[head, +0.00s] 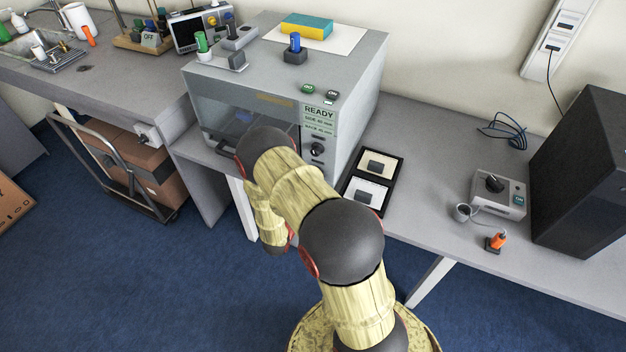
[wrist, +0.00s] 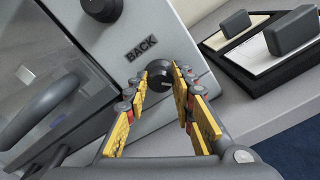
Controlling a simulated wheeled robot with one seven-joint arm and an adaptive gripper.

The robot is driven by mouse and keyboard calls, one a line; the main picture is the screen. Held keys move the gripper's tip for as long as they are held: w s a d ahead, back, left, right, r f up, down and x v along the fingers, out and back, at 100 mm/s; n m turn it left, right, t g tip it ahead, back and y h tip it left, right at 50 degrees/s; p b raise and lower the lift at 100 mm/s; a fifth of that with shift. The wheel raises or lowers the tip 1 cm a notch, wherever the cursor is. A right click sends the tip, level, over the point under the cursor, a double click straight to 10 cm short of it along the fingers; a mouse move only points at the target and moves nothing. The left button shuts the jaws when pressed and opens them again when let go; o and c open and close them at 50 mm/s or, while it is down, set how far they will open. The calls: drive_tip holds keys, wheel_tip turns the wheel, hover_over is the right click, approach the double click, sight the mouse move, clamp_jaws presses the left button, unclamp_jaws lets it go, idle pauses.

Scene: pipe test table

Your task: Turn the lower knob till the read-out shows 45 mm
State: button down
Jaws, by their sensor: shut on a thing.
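The grey machine (head: 225,80) stands on the bench, with a pale green read-out (head: 319,118) on its front. The read-out says READY; its smaller lines, which seem to give mm values, are too small to read surely. The upper knob (head: 317,150) is black and also shows at the top of the wrist view (wrist: 102,6). The dark lower knob (wrist: 160,76) sits below the BACK label (wrist: 141,47). My gripper (wrist: 164,74) has its yellow-padded fingers on either side of the lower knob, shut on it. In the head view my arm hides the gripper and lower knob.
A dark tray (head: 377,208) with two pale panels and dark blocks lies right of the machine. The machine's door handle (wrist: 45,108) is left of my gripper. Farther right are a small control box (head: 498,194), an orange-topped thing (head: 496,241) and a black cabinet (head: 585,170).

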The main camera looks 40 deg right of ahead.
drive_tip(key=shift+f, duration=0.15)
drive_tip(key=c, duration=1.5)
unclamp_jaws()
drive_tip(key=v, duration=1.2)
